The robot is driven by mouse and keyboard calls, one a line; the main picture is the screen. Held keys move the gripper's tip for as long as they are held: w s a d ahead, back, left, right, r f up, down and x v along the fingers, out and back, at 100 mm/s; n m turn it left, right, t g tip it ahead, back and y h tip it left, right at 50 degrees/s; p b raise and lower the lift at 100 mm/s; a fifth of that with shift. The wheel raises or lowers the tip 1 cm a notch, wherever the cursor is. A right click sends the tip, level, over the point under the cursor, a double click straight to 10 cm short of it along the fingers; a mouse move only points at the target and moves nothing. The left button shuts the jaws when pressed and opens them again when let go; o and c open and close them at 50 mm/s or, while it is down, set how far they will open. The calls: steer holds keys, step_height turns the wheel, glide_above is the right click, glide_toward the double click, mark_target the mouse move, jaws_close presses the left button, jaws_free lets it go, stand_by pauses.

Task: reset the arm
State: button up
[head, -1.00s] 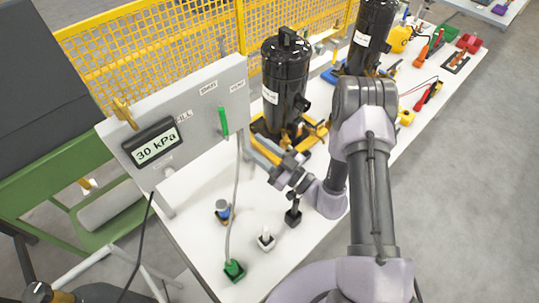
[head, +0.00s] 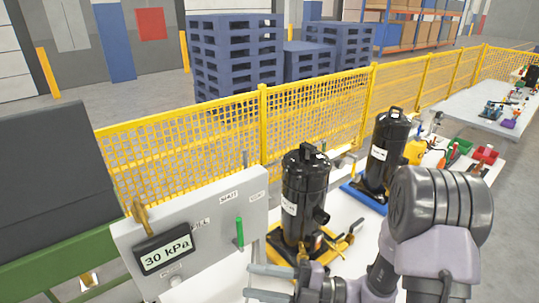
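My arm comes in from the lower right, its large dark grey joint (head: 440,208) close to the camera. My gripper (head: 250,281) is at the bottom edge, in front of the control panel's lower right side. Its two grey fingers point left with a gap between them, and I see nothing held there. A black compressor (head: 304,193) stands upright on a yellow base (head: 283,252) just behind the gripper. A second black compressor (head: 388,150) stands on a blue base (head: 362,197) farther back, partly behind my arm.
The grey panel (head: 209,221) carries a display (head: 165,252) reading 30 kPa and a green lever (head: 239,232). A yellow mesh fence (head: 320,115) runs behind the table. Green (head: 459,146) and red (head: 484,154) bins and tools lie at the right. Blue pallets (head: 235,55) stand beyond.

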steer(key=s+d+f+n+g+h+b, duration=0.1)
steer(key=s+n+g+h+b, duration=0.15)
steer(key=s+n+h, duration=0.65)
steer(key=s+n+g+h+b, duration=0.1)
steer(key=s+n+g+b, duration=0.3)
steer(key=n, duration=1.1)
steer(key=d+r+n+t+h, duration=0.2)
steer(key=d+n+t+h, duration=0.5)
steer(key=n, duration=0.8)
steer(key=d+t+b, duration=0.1)
steer(key=d+t, duration=0.2)
steer(key=shift+w+d, duration=0.25)
